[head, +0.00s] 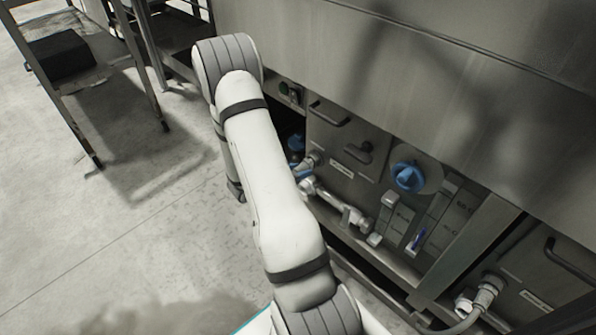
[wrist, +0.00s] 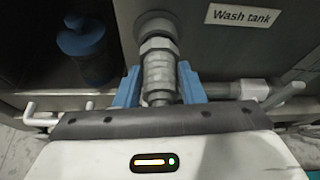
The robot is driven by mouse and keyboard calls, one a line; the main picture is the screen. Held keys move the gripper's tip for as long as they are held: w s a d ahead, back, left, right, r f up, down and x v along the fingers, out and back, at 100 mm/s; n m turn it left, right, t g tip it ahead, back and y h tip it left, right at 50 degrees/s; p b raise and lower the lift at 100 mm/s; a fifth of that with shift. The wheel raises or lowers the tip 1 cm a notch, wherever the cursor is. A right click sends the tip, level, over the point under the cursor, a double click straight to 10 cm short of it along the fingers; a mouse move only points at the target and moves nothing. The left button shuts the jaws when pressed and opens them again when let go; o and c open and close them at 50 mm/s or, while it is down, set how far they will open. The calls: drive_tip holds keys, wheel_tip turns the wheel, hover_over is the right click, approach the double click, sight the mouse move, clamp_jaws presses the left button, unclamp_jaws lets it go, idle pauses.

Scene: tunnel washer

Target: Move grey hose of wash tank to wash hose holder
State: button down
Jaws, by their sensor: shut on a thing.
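The grey hose's ribbed metal coupling (wrist: 158,72) stands at the port beneath the "Wash tank" label (wrist: 241,15) in the wrist view. It looks seated on the port's hex nut. My gripper (wrist: 160,88) is shut on the coupling, with one blue finger on each side. The hose below the coupling is hidden behind my gripper body.
A blue cylindrical part (wrist: 84,50) is left of the coupling. A pipe with a pale lever (wrist: 284,94) is close on the right. A blue knob (head: 407,176) and another hose coupling (head: 486,292) are farther right. Open floor (head: 110,235) lies left.

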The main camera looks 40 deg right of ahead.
idle(0.3)
drive_tip(key=c, duration=0.9)
unclamp_jaws()
drive_tip(key=shift+o, duration=0.2)
drive_tip(key=p+v, duration=0.2)
drive_tip(key=v, duration=0.5)
drive_tip(key=shift+a+r+p, duration=0.2)
drive_tip(key=shift+a+p, duration=0.15)
drive_tip(key=shift+p, duration=0.05)
